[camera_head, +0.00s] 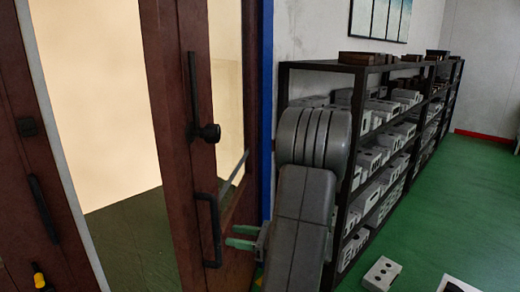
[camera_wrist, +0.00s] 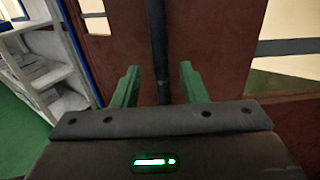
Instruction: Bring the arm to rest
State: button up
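My gripper (camera_head: 231,237) is at the end of my grey arm in the head view, low and just right of the brown door's black pull handle (camera_head: 213,230). Its two green fingers point left toward the door (camera_head: 178,130). In the wrist view my gripper (camera_wrist: 160,67) is open, with a wide gap between the fingers and nothing clamped. A dark vertical bar (camera_wrist: 160,45) shows in that gap against the brown door. I cannot tell whether the bar is between the fingertips or a little beyond them. My arm hides part of the shelf behind it.
A dark shelf rack (camera_head: 345,190) with grey mould blocks stands close to the right of my arm. Loose blocks (camera_head: 382,273) lie on the green floor (camera_head: 450,200). The door stands ajar beside a bright doorway (camera_head: 100,100).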

aim_at(215, 232)
jog(key=p+x, duration=0.1)
jog(key=x, duration=0.6)
jog(key=shift+s, duration=0.1)
